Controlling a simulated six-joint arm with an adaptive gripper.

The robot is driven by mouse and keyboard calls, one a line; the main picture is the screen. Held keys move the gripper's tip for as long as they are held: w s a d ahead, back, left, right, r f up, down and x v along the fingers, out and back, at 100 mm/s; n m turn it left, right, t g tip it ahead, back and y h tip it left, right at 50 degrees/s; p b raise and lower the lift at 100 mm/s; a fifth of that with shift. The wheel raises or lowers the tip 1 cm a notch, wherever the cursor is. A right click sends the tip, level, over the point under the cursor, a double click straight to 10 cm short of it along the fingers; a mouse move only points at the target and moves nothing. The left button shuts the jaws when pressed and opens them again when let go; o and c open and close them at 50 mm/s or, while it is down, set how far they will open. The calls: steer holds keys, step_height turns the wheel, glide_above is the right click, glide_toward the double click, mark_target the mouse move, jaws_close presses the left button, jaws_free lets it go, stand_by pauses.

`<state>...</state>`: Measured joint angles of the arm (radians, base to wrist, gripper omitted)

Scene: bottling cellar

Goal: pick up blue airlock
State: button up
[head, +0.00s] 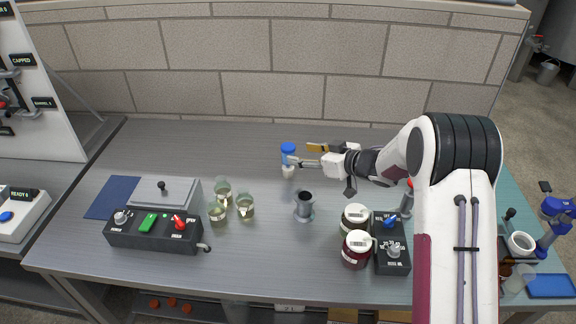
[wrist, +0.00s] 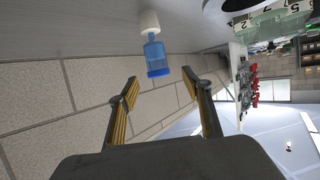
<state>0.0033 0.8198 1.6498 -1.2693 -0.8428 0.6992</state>
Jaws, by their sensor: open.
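The blue airlock (head: 288,149) stands upright on the bench toward the back, with a clear blue body and a white base (head: 288,171). My gripper (head: 298,154) is open and reaches in from the right at the airlock's height. In the head view one finger overlaps the airlock's lower part. In the wrist view the airlock (wrist: 154,53) lies just beyond the fingertips (wrist: 160,76), roughly in line with the gap between them. Its blue cap end is nearest the gap. I cannot tell whether a finger touches it.
Two dark jars (head: 356,249) and a black control box (head: 391,262) are at front right. A control unit (head: 155,234) is at left. The bench (head: 230,145) behind is clear up to the block wall.

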mark_target(293, 150)
steer(key=shift+x, duration=1.15)
steer(key=shift+a, duration=0.1)
steer(key=shift+w+x, duration=0.2)
steer(key=shift+x, duration=2.35)
steer(key=shift+r, duration=0.1)
steer(key=shift+c, duration=0.3)
jaws_close()
steer(key=shift+r, duration=0.15)
steer(key=shift+r, duration=4.85)
